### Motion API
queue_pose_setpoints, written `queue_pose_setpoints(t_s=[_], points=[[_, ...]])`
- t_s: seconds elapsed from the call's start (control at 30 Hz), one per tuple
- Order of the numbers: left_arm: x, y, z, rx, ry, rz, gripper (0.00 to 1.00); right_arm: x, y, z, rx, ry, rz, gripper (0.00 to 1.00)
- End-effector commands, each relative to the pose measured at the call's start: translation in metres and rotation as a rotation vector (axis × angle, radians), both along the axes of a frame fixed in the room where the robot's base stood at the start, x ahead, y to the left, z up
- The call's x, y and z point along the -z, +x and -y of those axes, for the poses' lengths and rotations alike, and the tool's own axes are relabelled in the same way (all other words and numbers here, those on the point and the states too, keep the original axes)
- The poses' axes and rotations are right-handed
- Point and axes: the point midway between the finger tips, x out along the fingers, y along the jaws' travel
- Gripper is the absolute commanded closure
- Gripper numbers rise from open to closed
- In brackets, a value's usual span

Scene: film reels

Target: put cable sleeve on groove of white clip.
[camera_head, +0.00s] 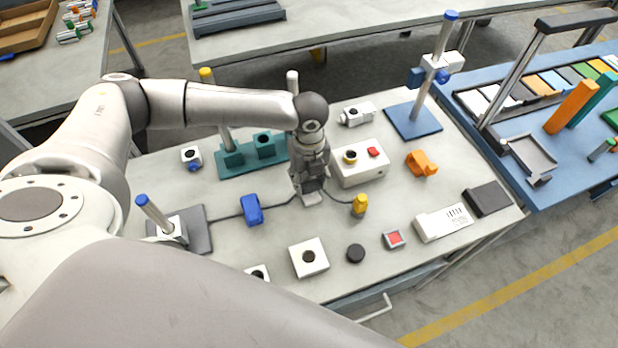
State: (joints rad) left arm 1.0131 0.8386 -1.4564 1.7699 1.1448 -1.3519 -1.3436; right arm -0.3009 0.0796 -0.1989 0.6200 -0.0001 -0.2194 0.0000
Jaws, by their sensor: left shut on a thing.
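My left gripper (311,196) points down over the middle of the table and is shut on the dark cable (228,216). The cable sleeve cannot be told apart at the fingertips, which hide that stretch. The cable runs from the grey plate at left, by a blue block (252,210), to the gripper, then on to a yellow plug (359,205). A white block (174,230) by a blue-topped post on the grey plate may be the white clip. Other white pieces (438,61) sit on the tall post at right; no groove is clear. My right gripper is not in view.
A white box (360,163) with a red button stands close right of the gripper. A teal stand (236,158) is behind. An orange part (421,163), a white device (443,222) and a white square block (308,257) lie around.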

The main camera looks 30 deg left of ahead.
Motion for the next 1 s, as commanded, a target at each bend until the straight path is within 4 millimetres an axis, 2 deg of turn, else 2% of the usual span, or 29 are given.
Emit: queue_pose_setpoints(t_s=[0.1, 0.57, 0.6, 0.7, 0.77, 1.0], points=[[0.001, 0.0, -0.001, -0.001, 0.001, 0.001, 0.88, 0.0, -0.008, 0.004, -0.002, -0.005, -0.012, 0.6], [0.011, 0.001, 0.0, -0.001, -0.001, 0.002, 0.88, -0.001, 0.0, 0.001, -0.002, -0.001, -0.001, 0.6], [0.012, 0.001, 0.0, -0.001, 0.0, 0.001, 0.53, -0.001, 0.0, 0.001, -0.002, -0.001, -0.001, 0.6], [0.012, 0.001, 0.0, -0.001, 0.0, 0.001, 0.4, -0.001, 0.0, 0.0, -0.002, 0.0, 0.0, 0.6], [0.012, 0.001, 0.0, -0.001, 0.0, 0.001, 0.35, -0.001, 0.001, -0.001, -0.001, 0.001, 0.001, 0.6], [0.011, 0.001, 0.0, -0.001, 0.0, 0.001, 0.35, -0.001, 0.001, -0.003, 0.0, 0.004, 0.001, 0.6]])
